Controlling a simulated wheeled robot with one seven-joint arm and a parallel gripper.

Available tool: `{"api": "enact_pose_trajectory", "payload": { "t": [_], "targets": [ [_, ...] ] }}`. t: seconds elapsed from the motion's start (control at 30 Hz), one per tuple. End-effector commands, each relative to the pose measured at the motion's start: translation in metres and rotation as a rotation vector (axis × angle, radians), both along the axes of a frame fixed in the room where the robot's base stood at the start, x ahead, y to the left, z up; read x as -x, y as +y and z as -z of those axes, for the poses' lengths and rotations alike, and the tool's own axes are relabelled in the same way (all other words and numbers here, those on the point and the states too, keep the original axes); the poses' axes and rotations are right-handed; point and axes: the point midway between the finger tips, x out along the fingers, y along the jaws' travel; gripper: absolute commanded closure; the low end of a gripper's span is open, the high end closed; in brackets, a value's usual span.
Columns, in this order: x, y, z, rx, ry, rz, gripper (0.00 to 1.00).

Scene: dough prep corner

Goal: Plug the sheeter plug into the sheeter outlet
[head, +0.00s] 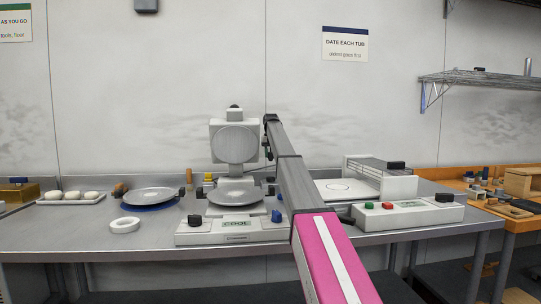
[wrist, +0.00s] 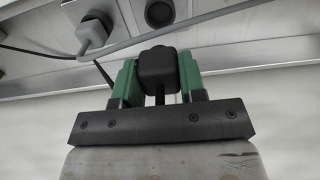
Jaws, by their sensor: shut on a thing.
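In the wrist view my gripper (wrist: 158,60) has its two green fingers closed on a black plug (wrist: 158,74), taken to be the sheeter plug. A dark round socket (wrist: 160,12) in a grey metal strip shows just beyond the plug, nearly in line with it. A gap shows in the picture between plug and socket. Which socket is the sheeter outlet cannot be told. In the head view my arm reaches toward the back wall; the gripper and plug are not clearly visible there.
A grey plug (wrist: 93,32) with a grey cable (wrist: 215,17) sits in the strip left of the dark socket; the cable crosses between strip and held plug. A white press (head: 235,140) stands left of my arm, a white machine with buttons (head: 410,212) right.

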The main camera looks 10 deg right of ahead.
Motion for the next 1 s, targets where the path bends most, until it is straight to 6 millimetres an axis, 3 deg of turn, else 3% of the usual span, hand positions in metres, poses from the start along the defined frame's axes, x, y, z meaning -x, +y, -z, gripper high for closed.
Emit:
{"api": "enact_pose_trajectory", "payload": {
  "t": [1.0],
  "targets": [
    [0.0, 0.0, 0.074, 0.0, 0.0, 0.0, 0.98]
  ]
}}
